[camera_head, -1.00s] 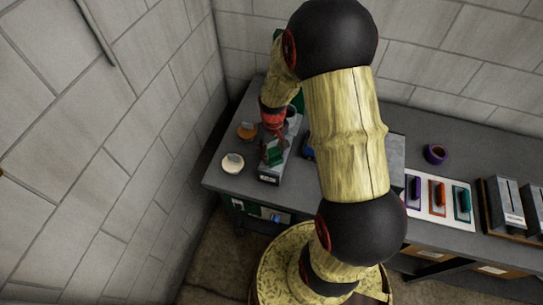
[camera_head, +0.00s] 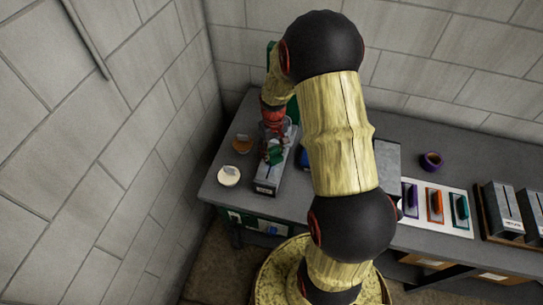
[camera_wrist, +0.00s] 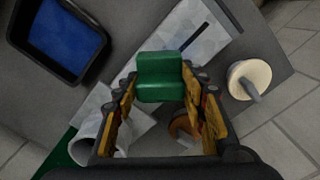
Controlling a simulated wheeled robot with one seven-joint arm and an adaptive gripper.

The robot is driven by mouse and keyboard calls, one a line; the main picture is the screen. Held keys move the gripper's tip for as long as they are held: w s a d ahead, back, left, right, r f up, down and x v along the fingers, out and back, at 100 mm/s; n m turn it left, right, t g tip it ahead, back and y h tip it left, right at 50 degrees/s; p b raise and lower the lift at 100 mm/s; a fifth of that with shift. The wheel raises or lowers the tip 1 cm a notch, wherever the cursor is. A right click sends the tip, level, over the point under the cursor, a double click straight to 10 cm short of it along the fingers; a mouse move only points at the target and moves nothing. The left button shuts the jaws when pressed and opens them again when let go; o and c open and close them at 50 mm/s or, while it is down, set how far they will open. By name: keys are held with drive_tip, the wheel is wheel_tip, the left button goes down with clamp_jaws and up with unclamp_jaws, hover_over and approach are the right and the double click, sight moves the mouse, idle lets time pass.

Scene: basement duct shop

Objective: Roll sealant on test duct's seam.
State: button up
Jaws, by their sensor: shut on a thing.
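The test duct (camera_head: 268,184) is a long grey box on the left part of the bench, with a dark seam line along its top. It also shows in the wrist view (camera_wrist: 210,28), running up to the right. My gripper (camera_head: 273,143) is over the far part of the duct. It is shut on a green tool (camera_wrist: 160,68), which sits between the fingertips. The tool's underside is hidden, so I cannot tell whether it touches the seam. A round tub of cream-coloured stuff (camera_head: 228,177) stands left of the duct; a stick-like handle lies across it in the wrist view (camera_wrist: 250,80).
An orange-brown tub (camera_head: 242,146) stands close left of the duct. A black tray with a blue inside (camera_wrist: 66,40) lies on its other side. A white mat (camera_head: 448,223) with purple, orange and teal tools, a purple ring (camera_head: 431,160) and grey boxes (camera_head: 500,208) are further right.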

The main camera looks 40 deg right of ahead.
drive_tip(key=shift+w+d, duration=0.6)
drive_tip(key=shift+d, duration=0.2)
drive_tip(key=shift+w+d, duration=0.6)
drive_tip(key=shift+d, duration=0.15)
drive_tip(key=shift+w+d+r, duration=0.25)
drive_tip(key=shift+w+r, duration=0.1)
drive_tip(key=c, duration=0.4)
drive_tip(key=shift+s+a, duration=0.6)
drive_tip(key=shift+s, duration=0.05)
drive_tip(key=shift+s+a+f+p, duration=0.1)
drive_tip(key=shift+s+a+p, duration=0.1)
drive_tip(key=shift+s+a, duration=1.3)
drive_tip(key=shift+s+a+f+p, duration=0.15)
drive_tip(key=shift+s+a, duration=1)
drive_tip(key=shift+a, duration=0.75)
drive_tip(key=shift+s+a+f+p, duration=0.1)
drive_tip(key=shift+s+a+p, duration=0.1)
drive_tip(key=shift+s+a, duration=1.3)
drive_tip(key=shift+w+a, duration=0.15)
drive_tip(key=shift+w, duration=0.05)
drive_tip(key=shift+r+p, duration=2.1)
drive_tip(key=shift+r, duration=0.9)
drive_tip(key=shift+r+p, duration=1.05)
drive_tip(key=shift+r, duration=0.45)
